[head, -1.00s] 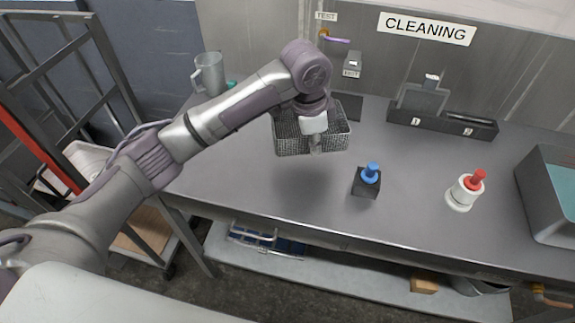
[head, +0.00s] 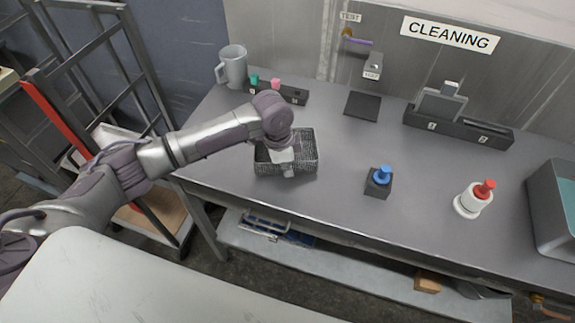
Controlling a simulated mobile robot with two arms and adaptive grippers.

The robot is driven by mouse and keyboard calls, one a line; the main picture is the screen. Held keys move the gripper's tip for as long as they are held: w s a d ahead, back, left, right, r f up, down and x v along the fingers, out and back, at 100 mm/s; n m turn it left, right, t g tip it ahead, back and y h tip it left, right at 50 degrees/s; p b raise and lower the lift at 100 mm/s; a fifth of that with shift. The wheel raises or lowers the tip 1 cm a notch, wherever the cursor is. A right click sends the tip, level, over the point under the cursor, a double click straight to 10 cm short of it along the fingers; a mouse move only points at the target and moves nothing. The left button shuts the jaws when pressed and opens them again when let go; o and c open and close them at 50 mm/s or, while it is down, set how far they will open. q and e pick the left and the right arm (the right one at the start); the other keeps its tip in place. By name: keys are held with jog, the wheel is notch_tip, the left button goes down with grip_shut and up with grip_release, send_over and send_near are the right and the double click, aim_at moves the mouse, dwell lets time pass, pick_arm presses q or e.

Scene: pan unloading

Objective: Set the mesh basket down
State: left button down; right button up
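The mesh basket (head: 303,157), dark grey wire with an open top, is over the left part of the grey table in the head view. My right gripper does not show.
A black pad (head: 362,106) lies behind the basket to the right. A metal pitcher (head: 233,68) stands at the back left. A black block with a blue knob (head: 379,182) and a white-and-red object (head: 473,198) stand to the right. Table around the basket is clear.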

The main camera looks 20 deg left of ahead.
pick_arm(q)
jog(key=shift+f, duration=0.1)
jog(key=c, duration=1.3)
grip_release()
jog(key=r, duration=0.4)
jog(key=a+r+b, duration=0.1)
jog(key=r, duration=0.3)
jog(key=s+r, duration=0.1)
jog(key=r, duration=0.3)
jog(key=shift+a+r+b, duration=0.1)
jog(key=shift+a+b, duration=0.2)
jog(key=shift+b, duration=0.05)
